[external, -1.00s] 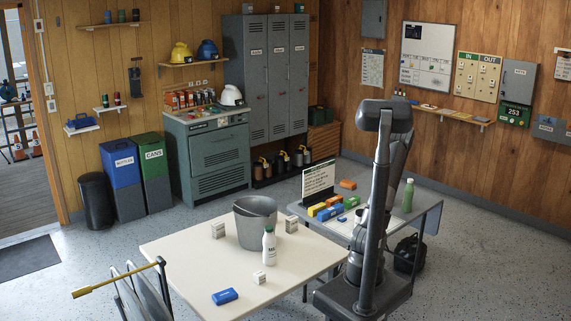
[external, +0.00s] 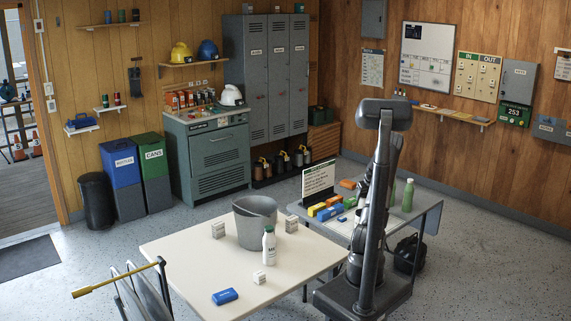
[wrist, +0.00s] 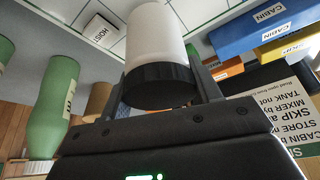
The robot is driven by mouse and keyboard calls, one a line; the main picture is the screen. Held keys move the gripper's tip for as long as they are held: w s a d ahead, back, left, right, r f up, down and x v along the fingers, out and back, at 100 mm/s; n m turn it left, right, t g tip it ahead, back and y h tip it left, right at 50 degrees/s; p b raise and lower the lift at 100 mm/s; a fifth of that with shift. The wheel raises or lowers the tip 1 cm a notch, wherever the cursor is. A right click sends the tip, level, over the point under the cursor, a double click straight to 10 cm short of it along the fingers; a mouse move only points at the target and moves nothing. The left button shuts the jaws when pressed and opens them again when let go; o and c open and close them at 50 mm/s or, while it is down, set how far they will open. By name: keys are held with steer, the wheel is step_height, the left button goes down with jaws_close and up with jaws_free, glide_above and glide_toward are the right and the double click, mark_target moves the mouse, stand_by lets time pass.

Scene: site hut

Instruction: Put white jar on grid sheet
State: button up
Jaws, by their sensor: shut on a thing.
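The white jar (wrist: 157,32) with a black ribbed lid is between the fingers of my gripper (wrist: 160,72) in the wrist view. The wrist picture is upside down, with the lid toward my palm. The grid sheet (wrist: 215,12), pale with thin dark green lines, lies behind the jar at the top of the wrist view. I cannot tell the gap between jar and sheet. In the external view part of the pale sheet (external: 340,226) shows on the grey table; my column hides the gripper and jar.
A green bottle (wrist: 48,105) stands on one side of the jar, also in the external view (external: 408,195). Blue (wrist: 262,25), yellow and orange blocks and a lettered sign (wrist: 270,112) are on the other. A HOIST label (wrist: 98,30) is close by. A white table (external: 190,265) holds a bucket.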

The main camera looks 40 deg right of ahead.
steer(key=shift+f, duration=1.85)
steer(key=shift+f, duration=0.1)
steer(key=o, duration=1.2)
steer(key=shift+c, duration=0.2)
steer(key=v, duration=1.2)
